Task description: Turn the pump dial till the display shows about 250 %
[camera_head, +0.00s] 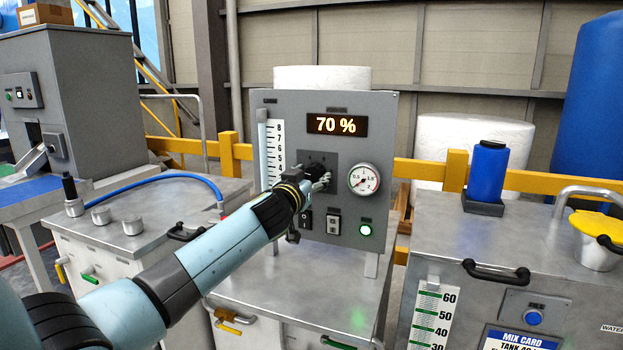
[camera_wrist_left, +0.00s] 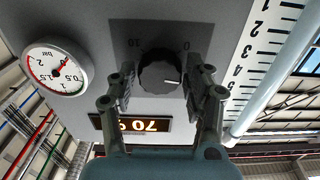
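The grey pump panel (camera_head: 290,112) stands on a metal cabinet, and its lit display (camera_head: 337,125) reads 70 %. The dark round pump dial (camera_wrist_left: 160,75) has a white pointer mark and a scale with 0 and 10; the wrist view shows it upside down. My left gripper (camera_head: 322,182) is at the panel front and hides most of the dial in the head view. In the wrist view its two fingers (camera_wrist_left: 162,88) stand one on each side of the dial, apparently with narrow gaps. Whether they touch it is hard to tell. My right gripper is out of view.
A pressure gauge (camera_head: 364,179) sits right of the dial, with switches (camera_head: 333,224) and a green lamp (camera_head: 366,230) below. A level scale (camera_head: 274,150) runs along the panel's left. A blue hose (camera_head: 180,178) lies on the left cabinet. A blue bottle (camera_head: 487,172) stands right.

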